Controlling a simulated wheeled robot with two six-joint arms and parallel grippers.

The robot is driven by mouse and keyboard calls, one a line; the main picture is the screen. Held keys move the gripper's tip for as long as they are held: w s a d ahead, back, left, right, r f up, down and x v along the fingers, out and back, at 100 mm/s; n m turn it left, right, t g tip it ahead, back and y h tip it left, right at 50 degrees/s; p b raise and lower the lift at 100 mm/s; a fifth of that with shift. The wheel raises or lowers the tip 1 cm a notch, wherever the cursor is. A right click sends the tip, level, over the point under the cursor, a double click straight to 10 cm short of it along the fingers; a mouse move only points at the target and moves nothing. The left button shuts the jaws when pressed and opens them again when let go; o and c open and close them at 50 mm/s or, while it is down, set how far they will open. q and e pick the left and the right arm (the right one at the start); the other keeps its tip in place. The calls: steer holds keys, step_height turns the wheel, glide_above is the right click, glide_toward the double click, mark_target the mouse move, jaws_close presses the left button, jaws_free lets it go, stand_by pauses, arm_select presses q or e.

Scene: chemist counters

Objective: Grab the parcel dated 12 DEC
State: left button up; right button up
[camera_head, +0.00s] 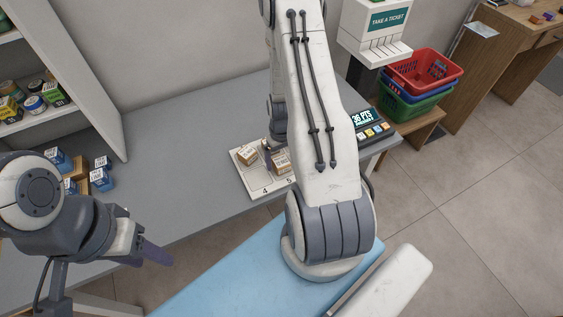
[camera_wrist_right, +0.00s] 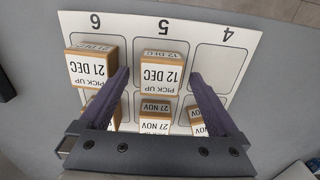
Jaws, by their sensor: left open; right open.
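The parcel dated 12 DEC (camera_wrist_right: 160,76) is a small tan box with a white label. It stands in slot 5 of a white numbered board (camera_wrist_right: 203,29); in the head view the parcel (camera_head: 282,163) shows partly behind my right arm. My right gripper (camera_wrist_right: 159,74) is open, its fingers appearing on either side of this parcel in the wrist view; I cannot tell how far down they reach. In the head view the right gripper (camera_head: 270,148) is mostly hidden. My left gripper (camera_head: 157,254) is open and empty at the lower left, away from the board.
A parcel dated 21 DEC (camera_wrist_right: 87,68) stands close by in slot 6. Parcels dated 27 NOV (camera_wrist_right: 155,121) stand in the other row. Slot 4 is bare. A keypad display (camera_head: 368,123) is right of the board. Blue boxes (camera_head: 101,178) stand at the counter's left.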

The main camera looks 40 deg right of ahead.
steer(key=shift+f, duration=0.75)
steer(key=c, duration=1.5)
